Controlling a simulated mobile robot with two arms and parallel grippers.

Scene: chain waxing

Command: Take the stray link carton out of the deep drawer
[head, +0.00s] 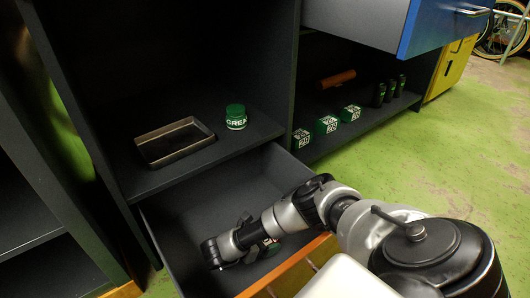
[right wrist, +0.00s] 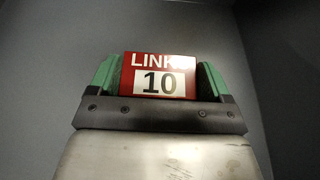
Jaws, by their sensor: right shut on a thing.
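The deep drawer (head: 163,238) is pulled open below the shelf, with a dark interior and an orange front. My right arm reaches down over the front into it. My right gripper (head: 262,250) is low inside the drawer. In the head view the carton is mostly hidden by the gripper. My left gripper is not in view.
A metal tray (head: 174,157) and a green grease jar (head: 236,118) stand on the shelf above the drawer. Several green-and-white boxes (head: 326,125) and dark cylinders (head: 390,90) stand on the right shelf. A blue-fronted drawer (head: 432,28) juts out upper right.

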